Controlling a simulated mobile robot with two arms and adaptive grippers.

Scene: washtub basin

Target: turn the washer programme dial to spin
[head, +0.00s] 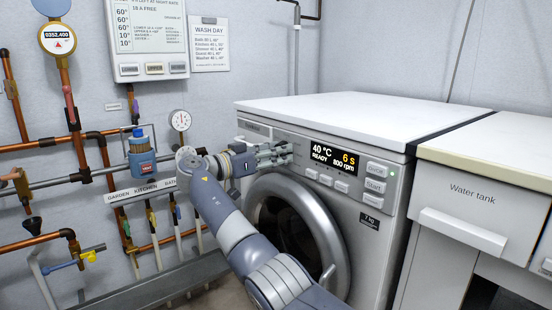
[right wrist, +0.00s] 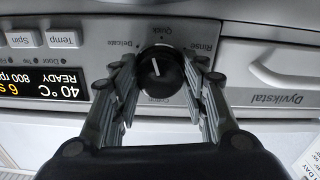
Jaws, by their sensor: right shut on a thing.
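The programme dial (right wrist: 160,70) is a round black knob with a white pointer line on the washer (head: 330,112). In the right wrist view, which is upside down, the labels Rinse, Quick, Delicate and Cotton can be read around it. The white line slants near the picture's vertical; which end marks the setting is hard to tell. My right gripper (right wrist: 160,88) is shut on the dial, one finger on each side. In the head view my right gripper (head: 285,154) is against the panel's left part and hides the dial. My left gripper is out of view.
The washer's display (head: 334,157) reads 40 °C, READY, 6 s, 800 rpm. Buttons (head: 375,186) sit right of it. The detergent drawer (right wrist: 275,75) is beside the dial. The round door (head: 298,228) is below. Pipes and a blue bottle (head: 142,160) are at left.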

